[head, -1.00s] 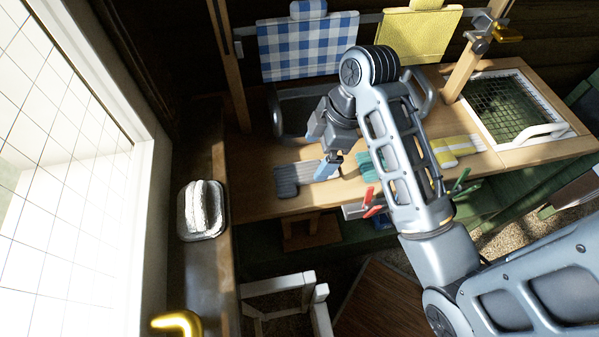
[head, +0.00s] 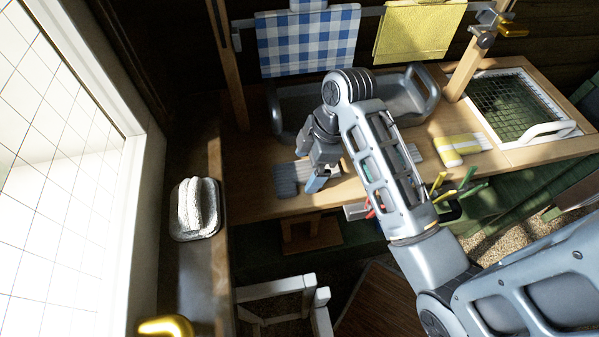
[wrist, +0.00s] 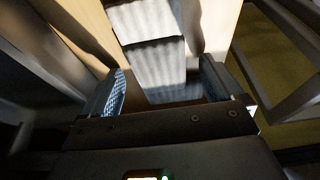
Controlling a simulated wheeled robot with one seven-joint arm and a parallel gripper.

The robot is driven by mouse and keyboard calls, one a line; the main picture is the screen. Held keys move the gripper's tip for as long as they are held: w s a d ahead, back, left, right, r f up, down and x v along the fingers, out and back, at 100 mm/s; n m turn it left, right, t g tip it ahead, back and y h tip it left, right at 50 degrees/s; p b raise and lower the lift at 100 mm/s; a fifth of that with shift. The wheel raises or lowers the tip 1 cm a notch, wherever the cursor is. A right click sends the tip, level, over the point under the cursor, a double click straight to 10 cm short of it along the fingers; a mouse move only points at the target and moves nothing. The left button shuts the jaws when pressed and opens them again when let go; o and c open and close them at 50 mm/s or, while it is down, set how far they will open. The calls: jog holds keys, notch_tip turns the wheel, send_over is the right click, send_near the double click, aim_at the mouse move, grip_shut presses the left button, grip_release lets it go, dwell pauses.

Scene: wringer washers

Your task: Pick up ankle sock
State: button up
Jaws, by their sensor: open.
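A grey ribbed sock-like cloth (head: 286,180), which I take for the ankle sock, lies flat near the front edge of the wooden bench. It has a darker left end and a paler ribbed part. My gripper (head: 316,182) is at its right end, pointing down. In the wrist view, the pale ribbed cloth (wrist: 160,62) lies between the two fingers of my open gripper (wrist: 163,82).
A yellow-and-white striped cloth (head: 461,148) lies to the right on the bench (head: 250,204). A grey basin (head: 292,107) stands behind. Colored pegs (head: 462,187) stick up at the front edge.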

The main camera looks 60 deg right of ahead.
jog(key=shift+c, duration=0.3)
jog(key=c, duration=1.1)
jog(key=shift+r, duration=0.1)
